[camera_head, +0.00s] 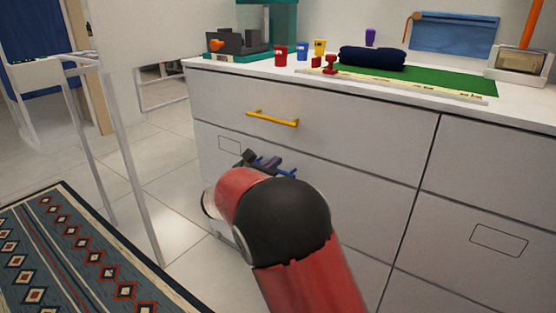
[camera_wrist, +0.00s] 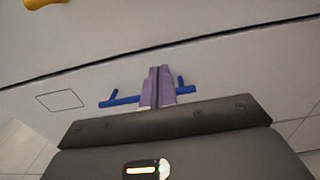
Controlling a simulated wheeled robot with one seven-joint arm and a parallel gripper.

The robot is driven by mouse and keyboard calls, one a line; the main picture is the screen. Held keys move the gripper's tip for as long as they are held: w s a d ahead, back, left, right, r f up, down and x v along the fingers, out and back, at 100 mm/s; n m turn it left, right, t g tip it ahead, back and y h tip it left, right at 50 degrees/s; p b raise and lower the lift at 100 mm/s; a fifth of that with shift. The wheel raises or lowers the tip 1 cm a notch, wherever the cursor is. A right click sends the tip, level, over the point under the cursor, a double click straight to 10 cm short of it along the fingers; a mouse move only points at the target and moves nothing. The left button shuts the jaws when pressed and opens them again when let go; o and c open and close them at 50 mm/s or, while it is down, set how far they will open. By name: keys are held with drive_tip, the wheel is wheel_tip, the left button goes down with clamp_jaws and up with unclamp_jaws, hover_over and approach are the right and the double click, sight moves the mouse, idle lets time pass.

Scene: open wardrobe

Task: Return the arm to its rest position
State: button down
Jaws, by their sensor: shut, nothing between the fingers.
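My arm, red with a black joint, reaches up from the bottom of the head view toward the drawer fronts. My gripper (camera_head: 262,161) is partly hidden behind the arm, in front of the lower drawer (camera_head: 330,193). In the wrist view my gripper (camera_wrist: 157,75) shows two purple fingers side by side, shut and empty. A blue handle (camera_wrist: 120,101) on the lower drawer shows on both sides of the fingers, its middle hidden behind them. I cannot tell whether they touch it. The handle also shows in the head view (camera_head: 287,173).
The upper drawer has a yellow handle (camera_head: 272,118) and looks closed. The white counter (camera_head: 520,108) above holds several small coloured items, a dark rolled cloth (camera_head: 372,58) and a green mat (camera_head: 440,82). A white table leg (camera_head: 130,150) and patterned rug (camera_head: 75,255) lie left.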

drive_tip(key=v, duration=0.8)
drive_tip(key=s+d+r+m+g+y+p, duration=0.1)
drive_tip(key=s+d+r+m+g+p, duration=0.1)
drive_tip(key=s+d+m+g, duration=0.45)
drive_tip(key=s+d+r+m+g+y+p, duration=0.1)
drive_tip(key=s+d+m+g+p, duration=0.15)
drive_tip(key=s+d+m, duration=0.75)
drive_tip(key=s+d+r+m+y+p, duration=0.1)
drive_tip(key=s+m+y+p, duration=0.2)
drive_tip(key=s+m+y, duration=0.6)
drive_tip(key=s+m, duration=0.3)
drive_tip(key=s, duration=0.4)
drive_tip(key=shift+s+r, duration=0.35)
drive_tip(key=shift+r, duration=0.05)
drive_tip(key=shift+d, duration=0.15)
